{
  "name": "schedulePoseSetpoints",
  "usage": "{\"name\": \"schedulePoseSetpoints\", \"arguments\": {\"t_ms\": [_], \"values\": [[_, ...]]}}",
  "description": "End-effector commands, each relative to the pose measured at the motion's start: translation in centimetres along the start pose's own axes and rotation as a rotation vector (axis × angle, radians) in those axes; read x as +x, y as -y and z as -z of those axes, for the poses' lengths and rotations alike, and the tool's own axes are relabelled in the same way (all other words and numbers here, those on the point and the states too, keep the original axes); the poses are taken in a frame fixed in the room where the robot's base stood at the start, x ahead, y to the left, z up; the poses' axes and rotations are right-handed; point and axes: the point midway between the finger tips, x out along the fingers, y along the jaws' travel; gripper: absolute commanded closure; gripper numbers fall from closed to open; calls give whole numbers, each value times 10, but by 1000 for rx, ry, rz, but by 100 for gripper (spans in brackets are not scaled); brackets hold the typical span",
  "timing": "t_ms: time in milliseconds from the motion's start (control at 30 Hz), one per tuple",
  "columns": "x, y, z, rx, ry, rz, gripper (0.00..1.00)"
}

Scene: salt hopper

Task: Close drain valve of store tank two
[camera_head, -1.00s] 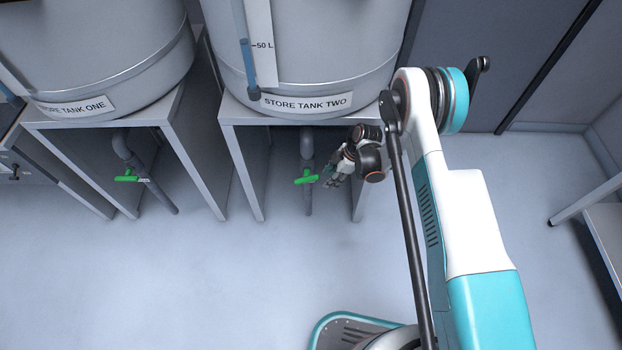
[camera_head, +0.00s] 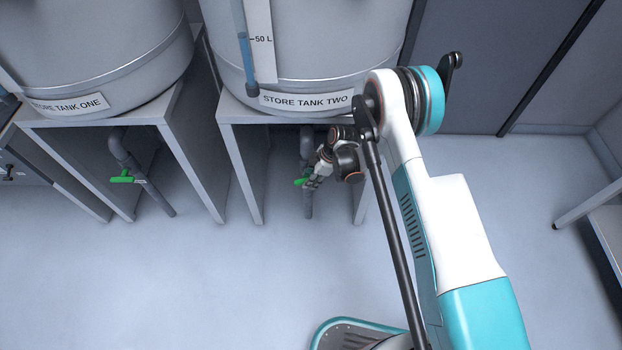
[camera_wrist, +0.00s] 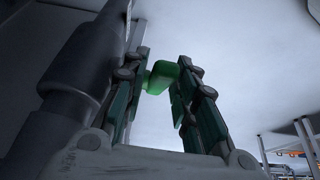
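Store tank two (camera_head: 330,50) stands on a grey stand with its name label on the front. Its grey drain pipe (camera_head: 306,208) drops below the tank and carries a green valve handle (camera_head: 299,182), partly hidden by my gripper. My gripper (camera_head: 308,181) is at the handle, reaching in from the right. In the wrist view, the green handle (camera_wrist: 162,76) lies between the tips of my two fingers (camera_wrist: 163,88). The fingers stand apart; whether either touches the handle is unclear. The drain pipe (camera_wrist: 80,75) runs close beside the left finger.
Store tank one (camera_head: 90,50) stands to the left, with its own green valve handle (camera_head: 122,179) on a drain pipe. The legs of the tank two stand (camera_head: 245,175) flank the pipe. A table (camera_head: 605,225) is at the right edge. The floor in front is clear.

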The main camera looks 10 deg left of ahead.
Motion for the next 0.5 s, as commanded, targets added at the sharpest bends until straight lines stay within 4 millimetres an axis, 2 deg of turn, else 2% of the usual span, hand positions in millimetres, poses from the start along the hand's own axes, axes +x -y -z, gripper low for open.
{"name": "schedulePoseSetpoints", "arguments": {"t_ms": [33,67,300,500], "values": [[0,0,0,0,0,0,93],[0,0,0,0,0,0,100],[0,0,-2,2,-16,0,100],[2,0,-5,3,-146,0,100]]}}
